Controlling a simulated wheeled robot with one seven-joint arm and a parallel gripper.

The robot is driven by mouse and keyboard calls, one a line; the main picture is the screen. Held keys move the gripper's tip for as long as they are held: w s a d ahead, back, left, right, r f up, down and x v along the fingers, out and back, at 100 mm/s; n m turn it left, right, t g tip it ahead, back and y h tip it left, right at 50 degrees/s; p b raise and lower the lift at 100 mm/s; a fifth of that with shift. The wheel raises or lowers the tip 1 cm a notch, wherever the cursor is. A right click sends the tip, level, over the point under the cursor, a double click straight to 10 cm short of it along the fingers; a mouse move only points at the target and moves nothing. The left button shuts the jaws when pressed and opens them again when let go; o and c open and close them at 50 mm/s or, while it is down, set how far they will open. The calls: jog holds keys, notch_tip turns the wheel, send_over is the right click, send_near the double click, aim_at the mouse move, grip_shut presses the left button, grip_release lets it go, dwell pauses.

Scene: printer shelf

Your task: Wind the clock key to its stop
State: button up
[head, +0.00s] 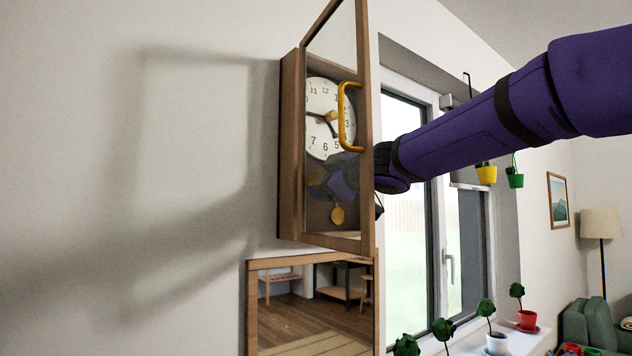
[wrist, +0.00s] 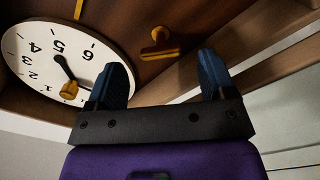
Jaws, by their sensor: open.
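The wall clock (head: 291,150) has a wooden case with a white dial (head: 318,95), seen through its glazed door. In the wrist view the dial (wrist: 28,45) is upside down at the left. A brass T-shaped key (wrist: 160,48) stands out from the case back, beside the dial. My gripper (wrist: 162,64) is open and empty. Its two blue fingers point toward the back panel, with the key ahead between their tips in the picture, apparently untouched. In the head view my gripper (head: 322,181) shows dimly through the glass, and I cannot make out the key there.
The glass door (head: 368,200) stands swung out, its yellow handle (head: 344,115) toward the camera, with my arm behind it. A brass hub (wrist: 70,90) sits on the dial. A window (head: 405,240) is at the right.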

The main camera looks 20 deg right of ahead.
jog(key=v, duration=0.6)
jog(key=shift+s, duration=0.1)
